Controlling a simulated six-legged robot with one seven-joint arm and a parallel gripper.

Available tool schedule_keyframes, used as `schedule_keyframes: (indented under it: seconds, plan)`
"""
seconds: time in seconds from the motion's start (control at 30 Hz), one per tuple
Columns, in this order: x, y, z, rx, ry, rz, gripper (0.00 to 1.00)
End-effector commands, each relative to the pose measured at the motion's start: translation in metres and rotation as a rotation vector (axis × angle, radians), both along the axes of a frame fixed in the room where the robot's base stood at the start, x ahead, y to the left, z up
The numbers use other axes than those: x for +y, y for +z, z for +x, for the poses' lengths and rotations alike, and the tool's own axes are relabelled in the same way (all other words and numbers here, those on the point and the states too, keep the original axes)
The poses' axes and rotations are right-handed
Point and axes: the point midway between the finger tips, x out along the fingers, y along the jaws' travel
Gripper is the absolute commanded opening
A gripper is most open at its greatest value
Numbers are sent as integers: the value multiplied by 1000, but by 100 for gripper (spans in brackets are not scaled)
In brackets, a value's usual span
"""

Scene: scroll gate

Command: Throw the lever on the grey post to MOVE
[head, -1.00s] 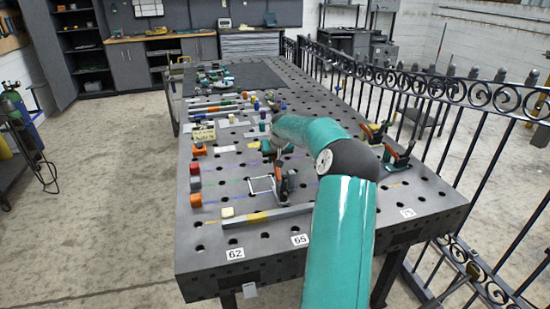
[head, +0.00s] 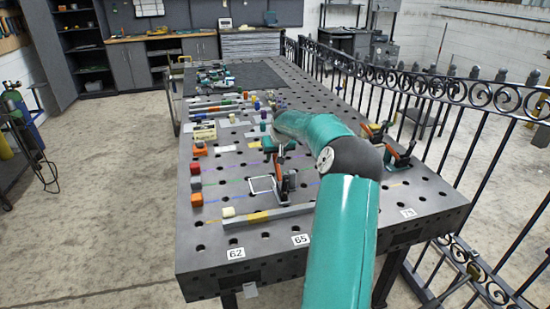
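I cannot make out a grey post with a lever marked MOVE; no such lettering is legible. My teal arm comes up from the bottom, bends at a dark elbow and reaches left over the table. The fingers are not clear, so contact and opening cannot be told.
The dark perforated table (head: 250,260) carries a grey bar (head: 285,213), several coloured blocks along its left edge and orange-handled clamps (head: 399,157) at the right. A black scroll-topped fence (head: 470,92) runs along the right. The concrete floor (head: 100,230) at left is clear.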

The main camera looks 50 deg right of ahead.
Motion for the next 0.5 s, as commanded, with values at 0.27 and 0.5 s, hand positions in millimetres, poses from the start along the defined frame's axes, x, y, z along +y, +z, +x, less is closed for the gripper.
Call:
schedule_keyframes:
  seconds: [0.27, 0.5]
  plan:
    - [14, 55, -25, -1, -2, -5, 38]
    - [26, 94, -44, -1, -1, -4, 38]
